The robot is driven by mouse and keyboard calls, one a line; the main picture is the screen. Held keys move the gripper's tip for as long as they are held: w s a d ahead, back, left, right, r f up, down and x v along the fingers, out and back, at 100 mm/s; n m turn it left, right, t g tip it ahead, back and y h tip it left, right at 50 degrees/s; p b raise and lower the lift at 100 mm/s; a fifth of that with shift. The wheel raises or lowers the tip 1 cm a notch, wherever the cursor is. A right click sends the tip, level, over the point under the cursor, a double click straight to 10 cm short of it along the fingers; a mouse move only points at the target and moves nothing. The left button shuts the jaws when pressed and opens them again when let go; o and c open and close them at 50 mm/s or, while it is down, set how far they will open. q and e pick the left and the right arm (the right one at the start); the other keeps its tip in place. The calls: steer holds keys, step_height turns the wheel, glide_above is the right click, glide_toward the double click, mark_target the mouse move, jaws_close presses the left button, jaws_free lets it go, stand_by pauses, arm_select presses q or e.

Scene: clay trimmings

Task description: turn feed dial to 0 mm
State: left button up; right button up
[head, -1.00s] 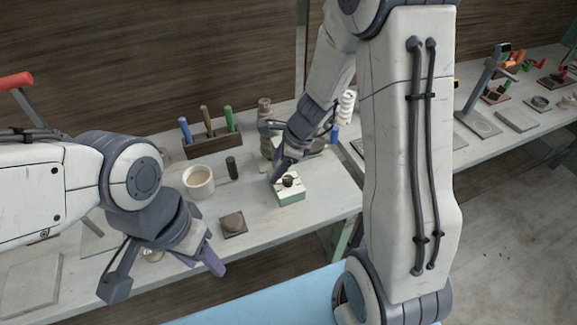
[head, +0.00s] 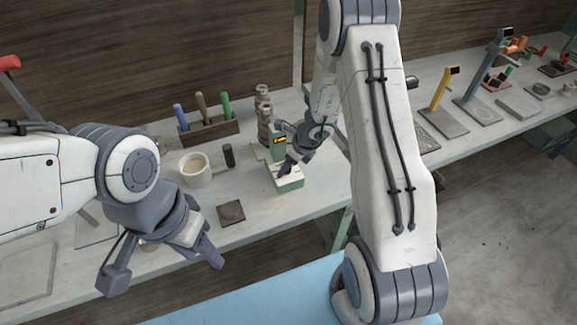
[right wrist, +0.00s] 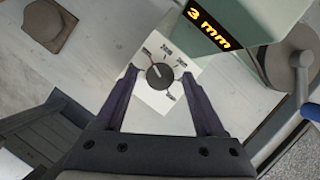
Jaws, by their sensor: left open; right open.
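The feed dial (right wrist: 159,76) is a dark round knob on a white plate with small marks around it, in the right wrist view. The exact direction of its pointer is hard to read. A display (right wrist: 208,27) above it reads "3 mm" in yellow. My right gripper (right wrist: 160,74) is open, its fingers on either side of the dial with gaps. In the head view the right gripper (head: 287,168) is over the green and white dial box (head: 290,184) and largely hides the knob. My left gripper (head: 165,268) is open and empty at the bench's front edge.
A cream cup (head: 196,170), a dark cylinder (head: 229,155) and a brown tile (head: 231,212) stand left of the dial box. A tool rack (head: 210,132) is behind. A crank wheel (right wrist: 290,60) sits right of the display.

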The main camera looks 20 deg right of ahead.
jaws_close()
steer(key=shift+w+r+n+y+p, duration=0.15)
steer(key=shift+n+y+p, duration=0.15)
steer(key=shift+n+p, duration=0.7)
steer(key=shift+d+n+g+p, duration=0.1)
steer(key=shift+n+g+p, duration=0.5)
steer(key=shift+n+p, duration=0.5)
steer(key=shift+w+n+g+y+p, duration=0.1)
steer(key=shift+n+g+y+p, duration=0.4)
steer(key=shift+n, duration=0.6)
steer(key=shift+n+g+p, duration=0.3)
steer(key=shift+n+p, duration=0.05)
steer(key=shift+n, duration=0.85)
jaws_free()
